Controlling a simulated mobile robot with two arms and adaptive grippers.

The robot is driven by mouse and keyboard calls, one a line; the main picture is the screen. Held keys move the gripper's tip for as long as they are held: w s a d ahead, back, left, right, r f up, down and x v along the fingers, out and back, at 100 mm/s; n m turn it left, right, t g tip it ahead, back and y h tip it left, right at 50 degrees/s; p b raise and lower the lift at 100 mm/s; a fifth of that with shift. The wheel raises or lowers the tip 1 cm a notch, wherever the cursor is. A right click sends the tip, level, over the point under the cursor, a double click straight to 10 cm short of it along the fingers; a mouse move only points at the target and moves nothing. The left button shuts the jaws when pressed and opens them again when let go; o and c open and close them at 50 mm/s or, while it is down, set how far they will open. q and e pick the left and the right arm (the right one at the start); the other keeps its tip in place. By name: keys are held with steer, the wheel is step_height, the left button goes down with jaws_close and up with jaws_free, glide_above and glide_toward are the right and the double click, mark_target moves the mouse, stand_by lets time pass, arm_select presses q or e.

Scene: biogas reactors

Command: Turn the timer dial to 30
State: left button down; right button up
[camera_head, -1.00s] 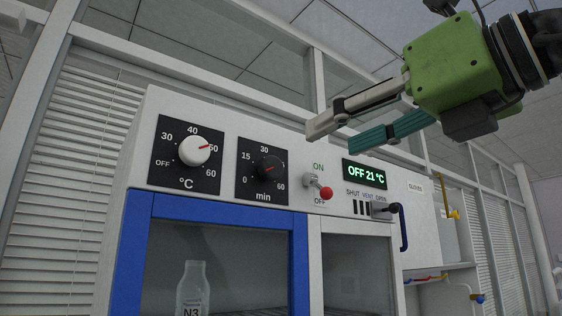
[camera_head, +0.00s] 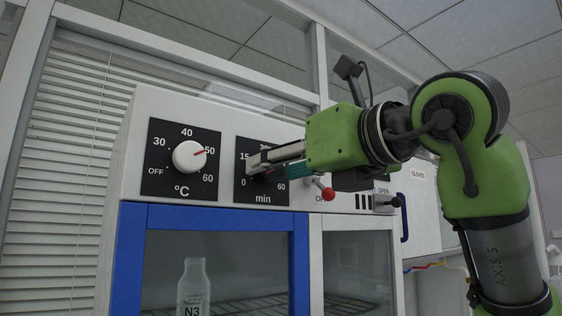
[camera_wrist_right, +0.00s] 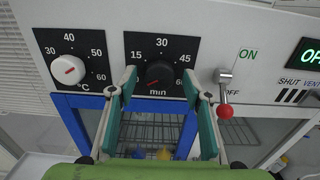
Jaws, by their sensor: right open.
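The timer dial (camera_wrist_right: 160,73) is a black knob on a black "min" plate (camera_wrist_right: 182,49) marked 15, 30 and 45. A small red mark shows on the knob's lower left in the wrist view, away from the 30 at the top. My right gripper (camera_wrist_right: 160,84) is open, with one teal-padded finger to each side of the dial in that view; whether they touch it I cannot tell. In the head view, my right gripper (camera_head: 264,162) covers most of the dial and the top of its plate. My left gripper is not in view.
A white temperature dial (camera_head: 189,156) sits left, its red pointer near 50. A red-tipped toggle switch (camera_wrist_right: 225,110) is close right of my fingers, tilted down. Further right are a display (camera_wrist_right: 309,52) and a vent lever (camera_head: 392,201). Bottle N3 (camera_head: 194,290) stands behind the blue-framed door (camera_head: 215,213).

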steer(key=c, duration=1.1)
